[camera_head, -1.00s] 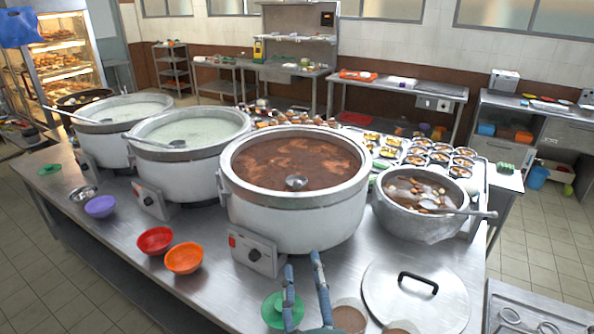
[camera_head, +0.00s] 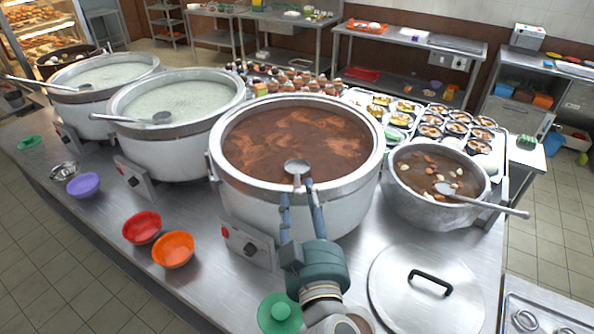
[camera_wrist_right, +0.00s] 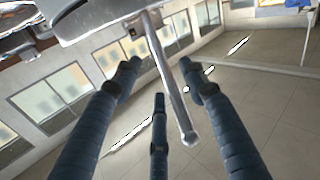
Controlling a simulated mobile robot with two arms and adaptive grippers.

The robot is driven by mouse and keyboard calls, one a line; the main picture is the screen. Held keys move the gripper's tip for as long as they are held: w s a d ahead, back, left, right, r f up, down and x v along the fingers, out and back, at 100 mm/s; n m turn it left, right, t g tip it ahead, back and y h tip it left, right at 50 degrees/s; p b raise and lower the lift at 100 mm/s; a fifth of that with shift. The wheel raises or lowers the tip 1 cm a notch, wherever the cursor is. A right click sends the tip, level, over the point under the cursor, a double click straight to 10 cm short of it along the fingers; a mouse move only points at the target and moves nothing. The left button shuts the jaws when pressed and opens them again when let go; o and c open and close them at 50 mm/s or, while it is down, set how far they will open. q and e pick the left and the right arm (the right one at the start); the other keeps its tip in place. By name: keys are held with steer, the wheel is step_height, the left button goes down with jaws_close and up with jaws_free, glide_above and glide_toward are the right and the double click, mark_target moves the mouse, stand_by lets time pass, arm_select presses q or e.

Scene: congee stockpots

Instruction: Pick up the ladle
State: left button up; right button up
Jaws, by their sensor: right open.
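A metal ladle (camera_head: 297,167) has its bowl in the brown congee of the front stockpot (camera_head: 228,180), and its short visible handle points toward me over the near rim. My right gripper (camera_head: 297,190) is at that rim, its blue fingers open on either side of the handle. In the right wrist view the ladle handle (camera_wrist_right: 168,75) runs between the spread fingers of the gripper (camera_wrist_right: 160,68), with its rounded end below the fingertips. I cannot tell whether any finger touches it. My left gripper is not in view.
Ladles also rest in the left pot (camera_head: 95,125), the second pot (camera_head: 160,155) and the smaller pot (camera_head: 425,210). A round lid (camera_head: 400,295) lies at front right. Red (camera_head: 142,228) and orange (camera_head: 173,250) bowls stand left of my arm.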

mark_target(299, 181)
steer(key=w, duration=0.4)
steer(key=w+f+p, duration=0.1)
steer(key=w, duration=0.1)
steer(key=shift+w+a, duration=0.15)
steer(key=shift+a, duration=0.15)
steer(key=shift+w, duration=0.2)
steer(key=shift+f, duration=0.1)
steer(key=c, duration=0.7)
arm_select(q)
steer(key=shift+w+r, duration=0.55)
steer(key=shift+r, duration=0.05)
arm_select(e)
jaws_close()
